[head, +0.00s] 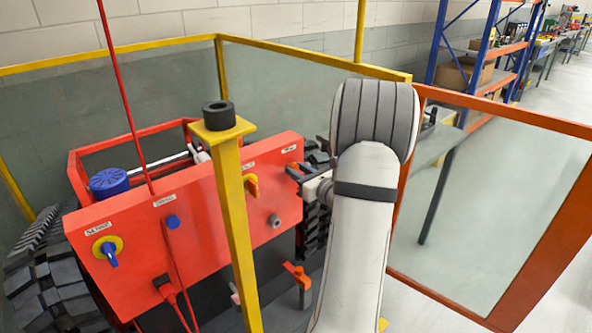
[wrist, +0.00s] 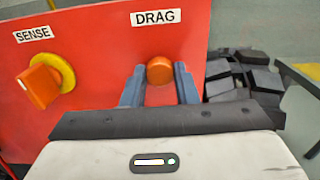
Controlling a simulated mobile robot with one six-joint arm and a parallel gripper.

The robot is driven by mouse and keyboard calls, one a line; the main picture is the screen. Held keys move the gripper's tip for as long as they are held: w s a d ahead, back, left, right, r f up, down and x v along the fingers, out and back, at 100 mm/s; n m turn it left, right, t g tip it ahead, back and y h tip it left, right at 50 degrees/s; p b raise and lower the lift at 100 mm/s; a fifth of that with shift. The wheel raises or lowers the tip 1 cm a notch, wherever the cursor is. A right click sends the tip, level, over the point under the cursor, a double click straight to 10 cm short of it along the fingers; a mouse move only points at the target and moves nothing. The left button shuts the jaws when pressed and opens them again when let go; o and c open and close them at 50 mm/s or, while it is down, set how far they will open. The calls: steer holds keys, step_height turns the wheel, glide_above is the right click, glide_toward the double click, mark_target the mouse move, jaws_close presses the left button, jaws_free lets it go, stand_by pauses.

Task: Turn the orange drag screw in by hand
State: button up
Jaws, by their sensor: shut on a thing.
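The orange drag screw (wrist: 159,70) shows in the wrist view as a round head on the red panel, just below the DRAG label (wrist: 157,17). My gripper (wrist: 160,85) is shut on it, with one blue-grey finger on each side of the head. In the head view my gripper (head: 296,177) reaches the right end of the red panel (head: 205,215) from the right.
An orange SENSE knob on a yellow disc (wrist: 42,83) sits left of the screw. A yellow post (head: 238,225) stands before the panel. An open orange-framed gate (head: 500,115) stands at the right.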

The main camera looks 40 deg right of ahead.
steer(key=m+p, duration=0.2)
steer(key=p, duration=0.1)
steer(key=shift+r, duration=0.35)
steer(key=m+p, duration=0.4)
steer(key=m, duration=0.1)
steer(key=shift+f+m+p, duration=0.15)
steer(key=shift+m+p, duration=0.9)
steer(key=shift+m, duration=0.05)
steer(key=shift+f+m, duration=0.2)
steer(key=shift+m, duration=0.1)
